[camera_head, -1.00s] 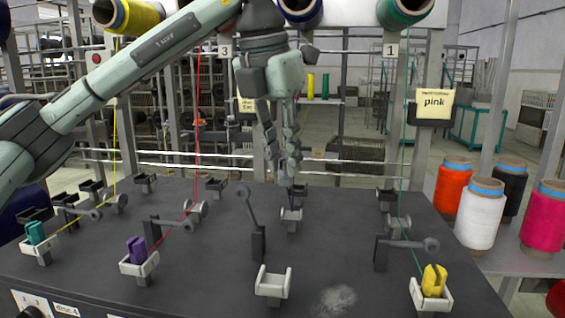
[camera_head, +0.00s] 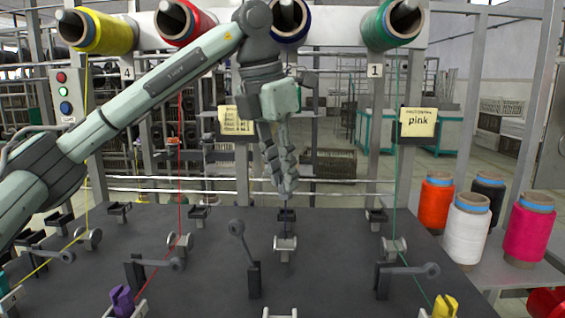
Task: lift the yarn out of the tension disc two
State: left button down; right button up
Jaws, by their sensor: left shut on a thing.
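Tension disc two (camera_head: 285,243) is the grey disc pair on the dark table below the blue yarn spool (camera_head: 289,18). My left gripper (camera_head: 287,192) is above it and slightly behind, pointing down, with a clear gap to the disc. Its fingers are closed together on something thin. The yarn between the fingers is too thin or dark to make out, so I cannot tell its exact path. A dark small guide (camera_head: 287,215) shows between the fingertips and the disc. My right gripper is not in view.
Red yarn (camera_head: 180,120) and green yarn (camera_head: 396,150) run down to neighbouring discs (camera_head: 180,243) and (camera_head: 394,247). A grey lever arm (camera_head: 243,250) stands left of disc two. Spools (camera_head: 468,228) stand on a side shelf at right.

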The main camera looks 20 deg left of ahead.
aim_at(280, 195)
pick_arm(q)
jog(key=x, duration=0.3)
jog(key=shift+s+a+f, duration=0.2)
jog(key=shift+s+f, duration=0.1)
jog(key=shift+f, duration=0.05)
jog(key=shift+f+b, duration=0.55)
jog(key=shift+f, duration=0.2)
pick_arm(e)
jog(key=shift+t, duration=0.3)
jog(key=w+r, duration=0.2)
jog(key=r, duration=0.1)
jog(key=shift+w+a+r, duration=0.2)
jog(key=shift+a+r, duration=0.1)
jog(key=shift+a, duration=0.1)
pick_arm(q)
jog(key=shift+f, duration=0.15)
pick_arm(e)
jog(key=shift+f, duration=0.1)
pick_arm(q)
jog(key=shift+s+a+b+x, duration=0.1)
jog(key=shift+s+b+x, duration=0.1)
jog(key=shift+b+x, duration=0.6)
jog(key=shift+s+a+b+x, duration=0.1)
jog(key=shift+s+b+x, duration=0.1)
jog(key=shift+b+x, duration=0.65)
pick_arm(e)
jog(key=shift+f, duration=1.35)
